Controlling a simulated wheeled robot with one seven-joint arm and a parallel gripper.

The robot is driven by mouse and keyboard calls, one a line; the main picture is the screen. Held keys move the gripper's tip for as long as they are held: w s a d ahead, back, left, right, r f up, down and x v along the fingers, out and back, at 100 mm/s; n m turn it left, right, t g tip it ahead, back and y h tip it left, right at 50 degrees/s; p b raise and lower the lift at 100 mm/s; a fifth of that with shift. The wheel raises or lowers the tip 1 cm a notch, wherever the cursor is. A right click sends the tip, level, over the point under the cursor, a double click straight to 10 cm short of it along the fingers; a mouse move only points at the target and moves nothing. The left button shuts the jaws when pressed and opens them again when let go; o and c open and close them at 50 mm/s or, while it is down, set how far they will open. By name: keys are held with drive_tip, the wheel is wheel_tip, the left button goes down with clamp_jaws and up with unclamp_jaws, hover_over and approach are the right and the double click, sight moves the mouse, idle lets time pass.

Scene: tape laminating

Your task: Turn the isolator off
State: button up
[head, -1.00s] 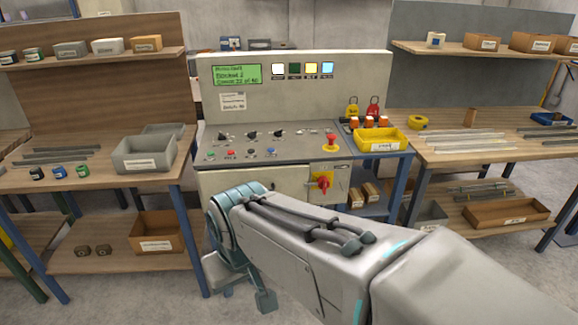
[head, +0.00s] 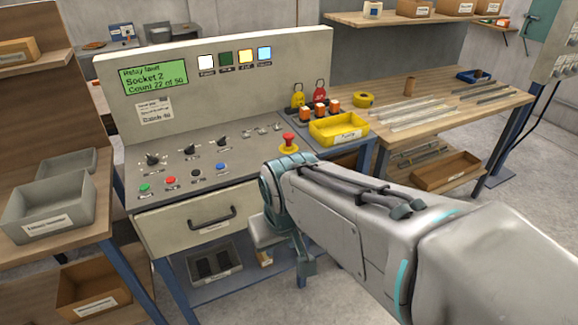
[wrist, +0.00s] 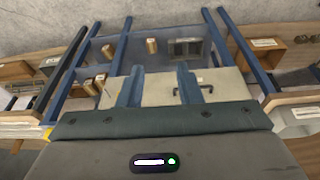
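The isolator, a red rotary handle on a yellow plate seen earlier on the front of the grey control cabinet (head: 215,160), is not visible now; my arm covers that part of the front in the head view. My gripper (wrist: 160,88) shows two blue-grey fingers set well apart with nothing between them, so it is open. In the wrist view the fingers lie over the pale cabinet front, near the black drawer handle (wrist: 193,88). In the head view a teal part of the gripper (head: 305,264) hangs below my wrist, in front of the cabinet. No contact is visible.
A red emergency stop (head: 288,142) and a yellow bin (head: 339,130) are on the console's right. The display (head: 156,77) reads "Relay fault, Socket 2". Benches flank the console: one with a grey bin (head: 47,209), one with metal strips (head: 428,118). Floor shows at right.

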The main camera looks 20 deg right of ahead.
drive_tip(key=w+d+f+n+t+b, duration=0.2)
drive_tip(key=w+d+f+t+b, duration=0.3)
drive_tip(key=w+f, duration=0.6)
drive_tip(key=w+d+f+n+t+b, duration=0.25)
drive_tip(key=w+d+f+b, duration=0.3)
drive_tip(key=w+f, duration=0.5)
drive_tip(key=d+f+m+t+y+b, duration=0.1)
drive_tip(key=d+f+m+t+b, duration=0.35)
drive_tip(key=d+t+b, duration=0.55)
drive_tip(key=shift+t, duration=0.85)
drive_tip(key=p+x, duration=0.1)
drive_tip(key=x, duration=0.3)
drive_tip(key=a+p+x, duration=0.1)
drive_tip(key=x, duration=0.3)
drive_tip(key=a+p+x, duration=0.1)
drive_tip(key=p+x, duration=0.1)
drive_tip(key=x, duration=0.2)
drive_tip(key=shift+w+f, duration=0.25)
drive_tip(key=shift+w, duration=0.25)
clamp_jaws()
